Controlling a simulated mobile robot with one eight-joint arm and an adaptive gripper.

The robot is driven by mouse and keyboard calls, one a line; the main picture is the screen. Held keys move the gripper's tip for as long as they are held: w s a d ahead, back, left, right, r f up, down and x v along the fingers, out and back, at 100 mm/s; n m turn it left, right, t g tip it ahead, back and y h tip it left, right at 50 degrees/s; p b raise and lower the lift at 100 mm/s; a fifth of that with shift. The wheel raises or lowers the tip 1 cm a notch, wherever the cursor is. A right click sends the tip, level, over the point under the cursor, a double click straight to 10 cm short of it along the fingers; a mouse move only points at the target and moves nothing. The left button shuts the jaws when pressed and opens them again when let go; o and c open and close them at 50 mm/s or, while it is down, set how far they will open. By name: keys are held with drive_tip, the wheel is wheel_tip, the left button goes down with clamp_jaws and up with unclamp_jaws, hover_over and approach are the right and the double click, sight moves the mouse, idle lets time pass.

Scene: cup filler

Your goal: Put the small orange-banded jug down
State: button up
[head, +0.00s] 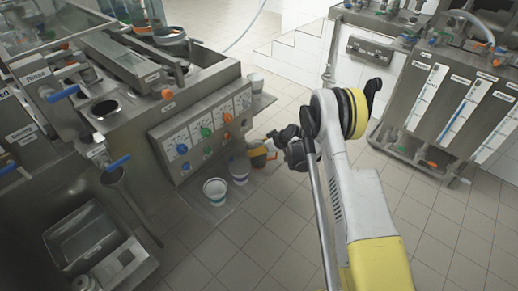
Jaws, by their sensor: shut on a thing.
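The small orange-banded jug (258,154) is in the middle of the head view, in front of the machine's control panel. It is dark above with an orange band lower down, and it looks about upright. My gripper (272,142) reaches in from the right and is shut on the jug's right side. The fingertips are small and partly hidden here. I cannot tell whether the jug's base touches the shelf (230,205) or hangs just above it.
A blue-banded cup (239,172) stands close left of the jug, and a green-banded white cup (215,190) stands nearer. A pale cup (256,82) is farther back. The steel control panel (205,130) with knobs rises behind. Tiled floor (255,250) is clear in front.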

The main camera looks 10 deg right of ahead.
drive_tip(key=shift+f, duration=0.15)
drive_tip(key=o, duration=1.4)
drive_tip(key=shift+o, duration=0.2)
